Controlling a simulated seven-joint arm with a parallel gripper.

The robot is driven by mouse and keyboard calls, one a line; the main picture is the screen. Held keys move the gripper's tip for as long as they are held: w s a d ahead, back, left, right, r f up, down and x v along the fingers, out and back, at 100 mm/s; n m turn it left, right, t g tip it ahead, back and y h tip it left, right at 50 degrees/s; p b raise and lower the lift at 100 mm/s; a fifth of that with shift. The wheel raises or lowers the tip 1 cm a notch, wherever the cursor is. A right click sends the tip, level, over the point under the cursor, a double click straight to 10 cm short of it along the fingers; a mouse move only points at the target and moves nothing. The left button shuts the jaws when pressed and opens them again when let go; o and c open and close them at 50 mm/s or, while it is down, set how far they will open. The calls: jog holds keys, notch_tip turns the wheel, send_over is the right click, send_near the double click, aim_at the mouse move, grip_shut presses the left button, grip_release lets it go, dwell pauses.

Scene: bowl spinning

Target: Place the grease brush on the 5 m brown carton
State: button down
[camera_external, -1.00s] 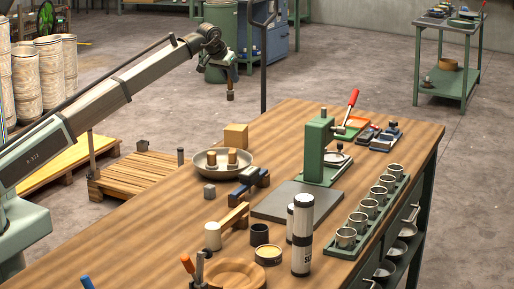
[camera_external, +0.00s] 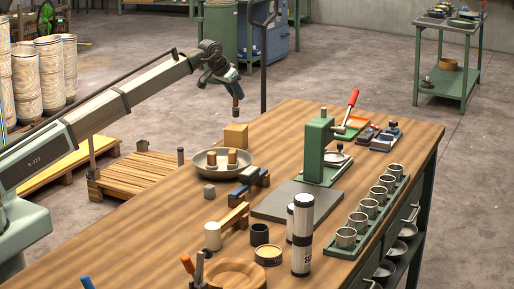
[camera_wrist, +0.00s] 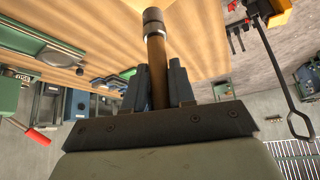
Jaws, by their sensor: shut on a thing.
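My gripper (camera_external: 234,86) is shut on the grease brush (camera_external: 236,101), which hangs below it. In the wrist view the brush (camera_wrist: 154,42) has a brown handle and a dark metal-looking end, and stands out between the fingers (camera_wrist: 160,84). The brown carton (camera_external: 236,136) sits on the table near its far left edge, behind the shallow bowl. The brush hangs above the carton in the picture with a gap between them. A plain tan face beside the brush in the wrist view looks like the carton (camera_wrist: 198,40). I cannot read any label on it.
A grey bowl (camera_external: 211,168) with two small brown pieces stands in front of the carton. A green press (camera_external: 319,150) stands to the right, with a red-handled lever. A tall dark post rises behind the table edge. Some bare wood lies between carton and press.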

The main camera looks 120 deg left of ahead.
aim_at(234, 98)
jog(key=shift+f, duration=1.7)
jog(key=shift+f, duration=0.1)
jog(key=c, duration=0.9)
grip_release()
jog(key=shift+c, duration=0.2)
jog(key=v, duration=1.2)
